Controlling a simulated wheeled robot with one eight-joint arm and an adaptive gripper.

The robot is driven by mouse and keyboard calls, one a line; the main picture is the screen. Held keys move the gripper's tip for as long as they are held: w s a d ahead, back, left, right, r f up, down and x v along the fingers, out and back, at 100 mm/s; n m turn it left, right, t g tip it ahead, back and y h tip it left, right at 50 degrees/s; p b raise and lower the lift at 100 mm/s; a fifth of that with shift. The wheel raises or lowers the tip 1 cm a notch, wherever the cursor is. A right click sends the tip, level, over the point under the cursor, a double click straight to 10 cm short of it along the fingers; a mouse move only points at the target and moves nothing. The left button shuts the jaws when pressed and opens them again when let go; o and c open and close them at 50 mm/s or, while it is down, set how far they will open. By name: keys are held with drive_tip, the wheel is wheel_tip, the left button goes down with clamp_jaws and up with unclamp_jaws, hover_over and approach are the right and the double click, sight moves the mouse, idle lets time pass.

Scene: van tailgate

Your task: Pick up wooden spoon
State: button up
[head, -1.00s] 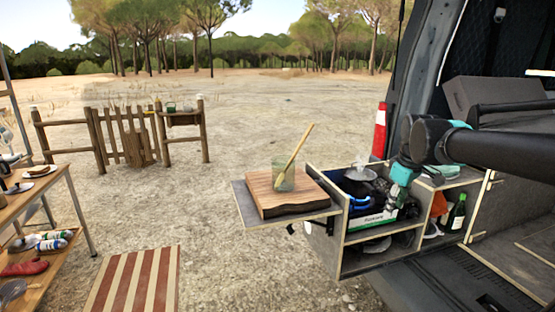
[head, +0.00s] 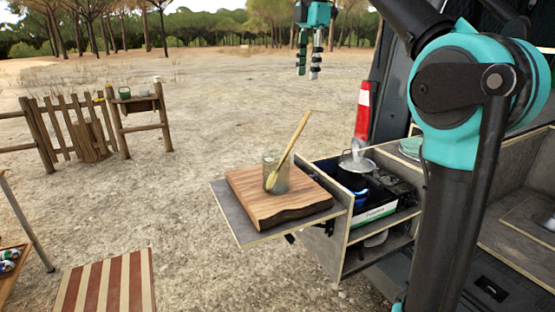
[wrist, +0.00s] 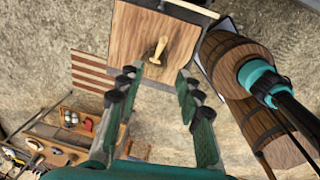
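The wooden spoon (head: 288,152) leans in a clear glass jar (head: 275,172), its handle sticking up to the right. The jar stands on a wooden cutting board (head: 250,190) on a grey fold-out shelf (head: 229,216). In the wrist view the spoon (wrist: 159,48) shows from above over the board (wrist: 150,22), beyond the fingers. My gripper (head: 309,72) hangs high in the air, above and behind the spoon in the head view, well apart from it. In the wrist view my gripper (wrist: 155,95) has its fingers spread with nothing between them.
A kitchen box (head: 345,215) with a lidded pot (head: 356,162) adjoins the shelf on the right, by the van. Wooden barrels (wrist: 232,58) show at right in the wrist view. A striped mat (head: 105,285) lies on the ground. The air above the jar is clear.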

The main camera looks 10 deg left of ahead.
sight(302, 125)
drive_tip(key=f, duration=1.1)
drive_tip(key=w+a+f, duration=0.1)
drive_tip(key=f, duration=0.4)
drive_tip(key=shift+f, duration=0.3)
drive_tip(key=shift+c, duration=0.3)
clamp_jaws()
